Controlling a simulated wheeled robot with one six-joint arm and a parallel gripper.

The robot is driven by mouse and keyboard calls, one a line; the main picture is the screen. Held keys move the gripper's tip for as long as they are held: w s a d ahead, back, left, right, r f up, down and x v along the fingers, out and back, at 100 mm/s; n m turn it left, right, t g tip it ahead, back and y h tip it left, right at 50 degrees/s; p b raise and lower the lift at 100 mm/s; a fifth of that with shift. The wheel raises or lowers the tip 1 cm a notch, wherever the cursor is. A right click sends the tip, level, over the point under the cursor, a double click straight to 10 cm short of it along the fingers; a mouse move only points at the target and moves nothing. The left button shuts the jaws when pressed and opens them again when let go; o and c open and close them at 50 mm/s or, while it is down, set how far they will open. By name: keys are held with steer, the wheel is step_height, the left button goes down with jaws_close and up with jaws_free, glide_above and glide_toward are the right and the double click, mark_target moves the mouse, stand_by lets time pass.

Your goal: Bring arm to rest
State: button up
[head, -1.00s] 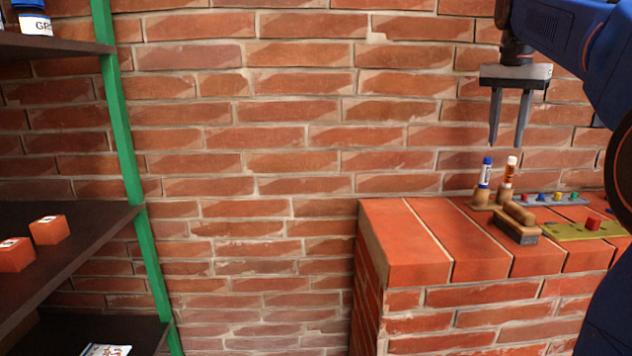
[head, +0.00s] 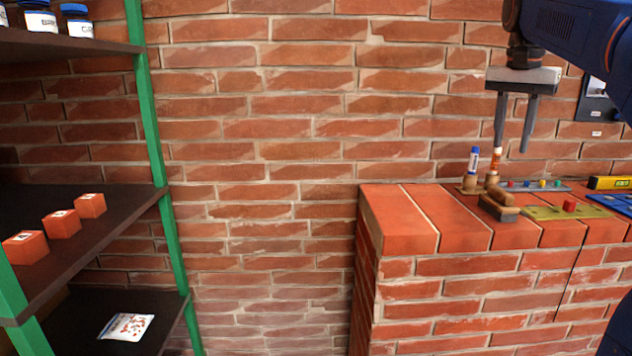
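My gripper (head: 512,150) hangs fingers-down at the upper right, above the brick ledge (head: 400,222). Its two grey fingers are spread apart with nothing between them. The left finger's tip ends just above or in front of the orange-and-white marker (head: 495,158); I cannot tell how near it is in depth. My blue arm comes in from the top right corner.
On the ledge are a blue-capped marker (head: 474,158), a wooden-handled brush (head: 498,205), a yellow-green plate with a red cube (head: 569,206) and a yellow level (head: 609,183). A dark shelf with green posts (head: 165,225) at left holds orange boxes (head: 62,224), jars and a packet (head: 127,326).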

steer(key=s+a+f+n+t, duration=0.1)
steer(key=s+a+f+n, duration=0.2)
steer(key=s+f, duration=0.6)
steer(key=s+a+f+n+t, duration=0.1)
steer(key=s+a+f+n, duration=0.2)
steer(key=s+a+f, duration=0.3)
steer(key=s+a+f+n+t+y, duration=0.1)
steer(key=s+a+f+n, duration=0.2)
steer(key=s+f, duration=1)
step_height(320, 180, down, 6)
steer(key=shift+a+f+n+t, duration=0.1)
steer(key=shift+a+n+t, duration=0.25)
steer(key=shift+a, duration=0.55)
